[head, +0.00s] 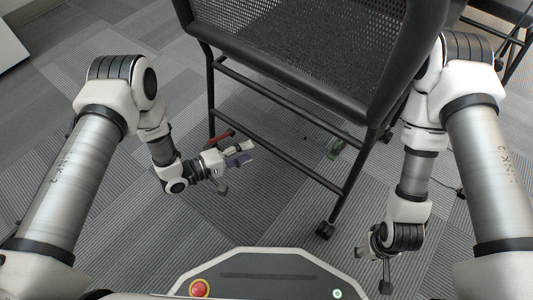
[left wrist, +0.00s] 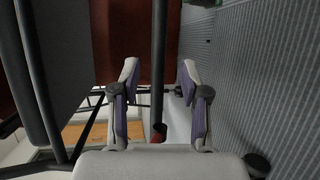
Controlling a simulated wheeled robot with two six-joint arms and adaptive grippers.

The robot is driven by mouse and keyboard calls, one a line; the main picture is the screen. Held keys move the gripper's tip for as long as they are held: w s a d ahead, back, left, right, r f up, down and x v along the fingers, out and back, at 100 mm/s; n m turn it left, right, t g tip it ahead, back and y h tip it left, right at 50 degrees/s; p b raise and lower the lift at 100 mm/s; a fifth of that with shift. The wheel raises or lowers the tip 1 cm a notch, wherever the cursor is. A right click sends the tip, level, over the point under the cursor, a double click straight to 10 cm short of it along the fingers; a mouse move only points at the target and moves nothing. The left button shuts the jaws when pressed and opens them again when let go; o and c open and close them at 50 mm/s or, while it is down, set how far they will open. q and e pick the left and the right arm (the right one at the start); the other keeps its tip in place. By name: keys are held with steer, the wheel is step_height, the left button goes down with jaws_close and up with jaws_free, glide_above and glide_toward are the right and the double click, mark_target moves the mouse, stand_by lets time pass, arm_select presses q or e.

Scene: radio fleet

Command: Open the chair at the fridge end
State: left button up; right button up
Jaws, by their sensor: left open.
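A black mesh chair (head: 300,50) stands in front of me, its thin black frame running down to casters (head: 325,230). No fridge shows, so I cannot tell which end this is. My left gripper (head: 238,154) is low beside the chair's left leg, near the lower frame bars. In the left wrist view the left gripper (left wrist: 158,75) is open, fingers apart, with a dark bar (left wrist: 159,50) showing between them; I cannot tell if they touch it. My right gripper (head: 385,268) hangs low at the right, right of the caster, and its fingers are unclear.
Part of another black chair (head: 505,35) shows at the top right. A small red item (head: 222,136) and a green item (head: 340,143) show under the chair. A white cabinet-like edge (head: 10,45) is at the top left. Grey carpet (head: 100,210) is clear at the left.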

mark_target(265, 147)
arm_select(q)
steer(key=b+x, duration=0.3)
steer(key=x, duration=0.4)
steer(key=shift+f, duration=0.1)
steer(key=shift+w+d, duration=0.15)
jaws_close()
